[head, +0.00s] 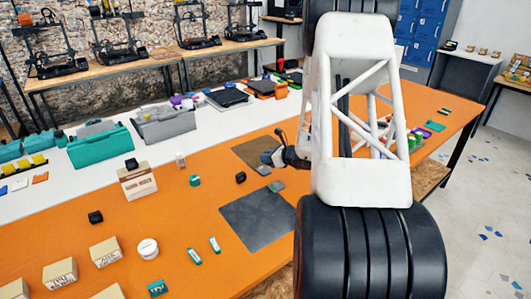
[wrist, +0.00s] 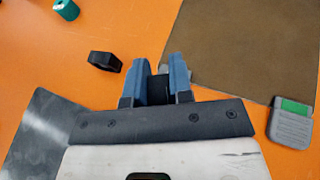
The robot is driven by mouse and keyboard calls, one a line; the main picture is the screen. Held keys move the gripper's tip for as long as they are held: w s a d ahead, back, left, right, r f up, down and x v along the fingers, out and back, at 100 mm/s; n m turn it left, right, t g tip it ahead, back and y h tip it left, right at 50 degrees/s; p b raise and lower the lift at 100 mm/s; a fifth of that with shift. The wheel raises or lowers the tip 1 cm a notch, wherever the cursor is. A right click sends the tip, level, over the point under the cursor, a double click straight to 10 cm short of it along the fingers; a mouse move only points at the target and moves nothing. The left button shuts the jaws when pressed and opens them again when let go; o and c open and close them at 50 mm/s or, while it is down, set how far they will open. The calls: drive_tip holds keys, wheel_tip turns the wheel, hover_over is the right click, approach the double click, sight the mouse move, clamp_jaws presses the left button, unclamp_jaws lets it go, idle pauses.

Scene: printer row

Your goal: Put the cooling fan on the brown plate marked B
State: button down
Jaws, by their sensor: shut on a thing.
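The brown plate (head: 250,148) lies flat on the orange table in the head view; it fills the upper right of the wrist view (wrist: 240,45). No letter is readable on it.
A dark grey plate (head: 252,222) lies nearer. A grey device with a green face (wrist: 290,122) touches or nearly touches the brown plate's corner. A teal spool (head: 195,180), a white spool (head: 148,248) and several boxes (head: 105,252) stand to the left.

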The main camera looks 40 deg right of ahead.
hover_over(263, 146)
drive_tip(key=s+a, duration=0.3)
drive_tip(key=s, duration=0.1)
drive_tip(key=shift+a+f, duration=0.1)
drive_tip(key=shift+f, duration=0.65)
drive_tip(key=shift+f, duration=0.1)
drive_tip(key=shift+f, duration=1.65)
drive_tip(key=shift+f, duration=0.1)
drive_tip(key=c, duration=1)
unclamp_jaws()
